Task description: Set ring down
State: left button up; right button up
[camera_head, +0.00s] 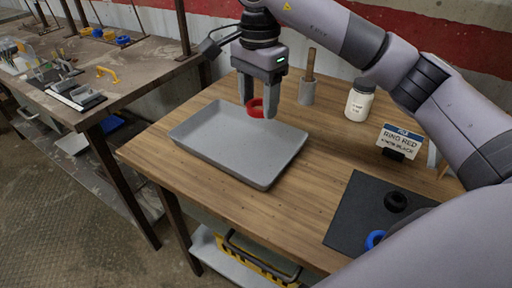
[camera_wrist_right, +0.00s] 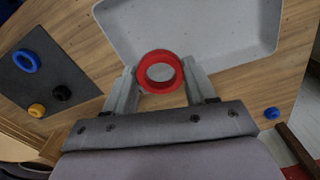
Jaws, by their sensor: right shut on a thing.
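A red ring (camera_head: 255,108) is held between the fingers of my right gripper (camera_head: 259,103), above the back part of the grey tray (camera_head: 205,152). In the right wrist view the red ring (camera_wrist_right: 161,72) sits between the two fingertips, hole facing the camera, with the tray (camera_wrist_right: 125,32) beyond it. The gripper is shut on the ring. The tray looks empty. A sign (camera_head: 400,140) on the table reads "RING RED" and "KNOB BLACK". My left gripper is not in view.
A jar (camera_head: 359,102) and a wooden-handled tool (camera_head: 309,78) stand at the back. Another blue piece (camera_wrist_right: 272,113) shows in the wrist view.

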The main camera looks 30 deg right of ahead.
send_over(258, 156)
notch_tip(258, 156, down, 7)
notch_tip(258, 156, down, 5)
jog(key=shift+r, duration=0.2)
jog(key=shift+f, duration=0.1)
jog(key=shift+f, duration=0.1)
jog(key=o, duration=1)
jog(key=shift+o, duration=0.2)
notch_tip(258, 156, up, 12)
jog(key=shift+r, duration=0.15)
